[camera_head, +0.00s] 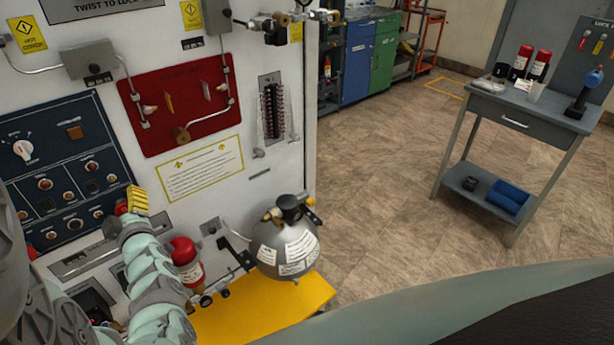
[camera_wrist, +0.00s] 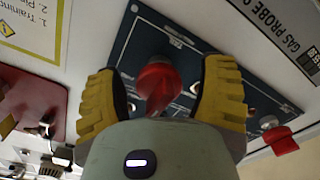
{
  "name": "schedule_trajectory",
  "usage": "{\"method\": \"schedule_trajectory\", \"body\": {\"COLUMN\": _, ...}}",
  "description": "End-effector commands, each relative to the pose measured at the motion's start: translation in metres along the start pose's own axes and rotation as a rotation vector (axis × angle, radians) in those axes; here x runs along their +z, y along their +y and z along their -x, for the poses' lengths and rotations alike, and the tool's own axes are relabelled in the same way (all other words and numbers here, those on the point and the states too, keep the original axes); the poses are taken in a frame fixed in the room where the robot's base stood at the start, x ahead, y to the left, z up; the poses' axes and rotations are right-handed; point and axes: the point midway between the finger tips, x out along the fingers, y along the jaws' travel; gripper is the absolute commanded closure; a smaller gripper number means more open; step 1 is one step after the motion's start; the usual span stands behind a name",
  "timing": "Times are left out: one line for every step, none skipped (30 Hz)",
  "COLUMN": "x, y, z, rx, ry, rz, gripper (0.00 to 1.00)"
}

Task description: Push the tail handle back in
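A red handle (camera_wrist: 157,84) stands out from a dark blue panel in the wrist view. Its label is too blurred to read, so I cannot confirm it is the tail handle. My gripper (camera_wrist: 162,98) has its yellow fingers spread, one on each side of the handle, with a visible gap on both sides. In the head view my gripper (camera_head: 138,200) is at the lower right of the blue panel (camera_head: 62,165). The red handle (camera_head: 121,207) shows just left of the fingers, partly hidden. A second red handle (camera_wrist: 281,139) sits to the right in the wrist view.
A red panel (camera_head: 185,105) with pipes is above right of my gripper. A red cylinder (camera_head: 186,262) and a silver sphere (camera_head: 285,247) stand low to the right, by a yellow ledge (camera_head: 265,312). A grey table (camera_head: 530,112) stands farther right, with open floor between.

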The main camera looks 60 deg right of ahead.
Motion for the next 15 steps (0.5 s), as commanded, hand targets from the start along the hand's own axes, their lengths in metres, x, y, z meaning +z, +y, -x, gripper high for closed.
{"method": "schedule_trajectory", "body": {"x": 0.000, "y": 0.000, "z": 0.000, "rx": -0.001, "ry": 0.001, "rz": 0.000, "gripper": 0.29}}
{"method": "schedule_trajectory", "body": {"x": 0.000, "y": 0.000, "z": 0.000, "rx": 0.000, "ry": 0.001, "rz": 0.000, "gripper": 0.29}}
{"method": "schedule_trajectory", "body": {"x": 0.000, "y": 0.000, "z": 0.000, "rx": 0.000, "ry": 0.001, "rz": 0.000, "gripper": 0.29}}
{"method": "schedule_trajectory", "body": {"x": 0.000, "y": 0.000, "z": 0.000, "rx": 0.000, "ry": 0.001, "rz": 0.000, "gripper": 0.29}}
{"method": "schedule_trajectory", "body": {"x": 0.000, "y": 0.000, "z": 0.000, "rx": 0.000, "ry": 0.001, "rz": 0.000, "gripper": 0.29}}
{"method": "schedule_trajectory", "body": {"x": 0.000, "y": 0.000, "z": 0.000, "rx": 0.000, "ry": 0.001, "rz": 0.000, "gripper": 0.29}}
{"method": "schedule_trajectory", "body": {"x": 0.000, "y": 0.000, "z": 0.000, "rx": 0.000, "ry": 0.001, "rz": 0.000, "gripper": 0.29}}
{"method": "schedule_trajectory", "body": {"x": 0.000, "y": 0.000, "z": 0.001, "rx": 0.000, "ry": 0.001, "rz": 0.000, "gripper": 0.29}}
{"method": "schedule_trajectory", "body": {"x": 0.000, "y": 0.000, "z": 0.003, "rx": 0.000, "ry": 0.000, "rz": 0.000, "gripper": 0.29}}
{"method": "schedule_trajectory", "body": {"x": 0.001, "y": 0.000, "z": 0.004, "rx": 0.000, "ry": -0.001, "rz": 0.000, "gripper": 0.29}}
{"method": "schedule_trajectory", "body": {"x": 0.001, "y": 0.000, "z": 0.006, "rx": 0.000, "ry": -0.001, "rz": 0.000, "gripper": 0.29}}
{"method": "schedule_trajectory", "body": {"x": 0.001, "y": 0.000, "z": 0.010, "rx": 0.000, "ry": -0.001, "rz": 0.000, "gripper": 0.29}}
{"method": "schedule_trajectory", "body": {"x": 0.001, "y": 0.000, "z": 0.012, "rx": 0.001, "ry": 0.000, "rz": 0.000, "gripper": 0.29}}
{"method": "schedule_trajectory", "body": {"x": 0.000, "y": 0.000, "z": 0.015, "rx": 0.002, "ry": 0.001, "rz": 0.000, "gripper": 0.29}}
{"method": "schedule_trajectory", "body": {"x": 0.000, "y": 0.001, "z": 0.020, "rx": 0.002, "ry": 0.001, "rz": 0.000, "gripper": 0.29}}
